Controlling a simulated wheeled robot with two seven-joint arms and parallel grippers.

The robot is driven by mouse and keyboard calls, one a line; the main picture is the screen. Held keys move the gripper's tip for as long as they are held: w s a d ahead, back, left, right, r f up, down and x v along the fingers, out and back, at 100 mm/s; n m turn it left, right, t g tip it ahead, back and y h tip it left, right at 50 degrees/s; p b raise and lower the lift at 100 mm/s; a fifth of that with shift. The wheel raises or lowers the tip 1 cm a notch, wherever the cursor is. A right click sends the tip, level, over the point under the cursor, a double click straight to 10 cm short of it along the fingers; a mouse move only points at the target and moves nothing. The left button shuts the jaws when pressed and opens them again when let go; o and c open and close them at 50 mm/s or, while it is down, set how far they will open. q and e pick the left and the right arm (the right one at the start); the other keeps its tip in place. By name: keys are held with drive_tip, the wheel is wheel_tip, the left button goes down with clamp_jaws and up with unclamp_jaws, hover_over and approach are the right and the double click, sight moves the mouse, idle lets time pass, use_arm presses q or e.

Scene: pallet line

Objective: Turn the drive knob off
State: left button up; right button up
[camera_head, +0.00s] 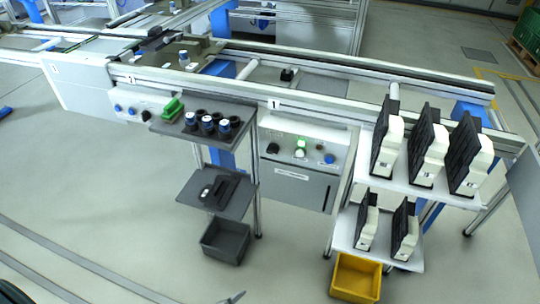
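A control panel (291,167) faces me in the middle, under the conveyor section marked 1. It carries a black knob (272,148) on the left, a bright green lamp or button (300,142), a pale button (299,153), a dark reddish button (319,150) and a blue button (329,158). A second panel (132,104) under section 2 has blue buttons and a black knob (146,115). The labels are too small to read, so I cannot tell which knob is the drive knob or its setting. Neither gripper can be made out.
A dark shelf (173,128) with blue-and-black cylinders juts out left of the middle panel, above a lower shelf (222,212) and a grey bin (226,253). White racks (424,191) with black-and-white units stand right, above a yellow bin (356,279). The front floor is open.

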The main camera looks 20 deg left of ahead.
sight(271, 152)
use_arm(q)
drive_tip(key=w+a+r+m+t, duration=0.3)
drive_tip(key=w+r+m+t, duration=0.1)
drive_tip(key=w+r+m, duration=1)
drive_tip(key=w+r+m+t, duration=0.2)
drive_tip(key=r+m, duration=0.3)
drive_tip(key=r, duration=0.6)
drive_tip(key=w+r+m+t, duration=0.3)
drive_tip(key=r+m, duration=0.3)
drive_tip(key=r, duration=0.5)
drive_tip(key=shift+w+r+m+y+b, duration=0.3)
drive_tip(key=shift+w+y, duration=0.1)
drive_tip(key=shift+w, duration=0.5)
drive_tip(key=shift+w, duration=0.2)
drive_tip(key=w, duration=1.7)
drive_tip(key=shift+d+f, duration=0.1)
drive_tip(key=shift+d, duration=0.15)
drive_tip(key=c, duration=1.1)
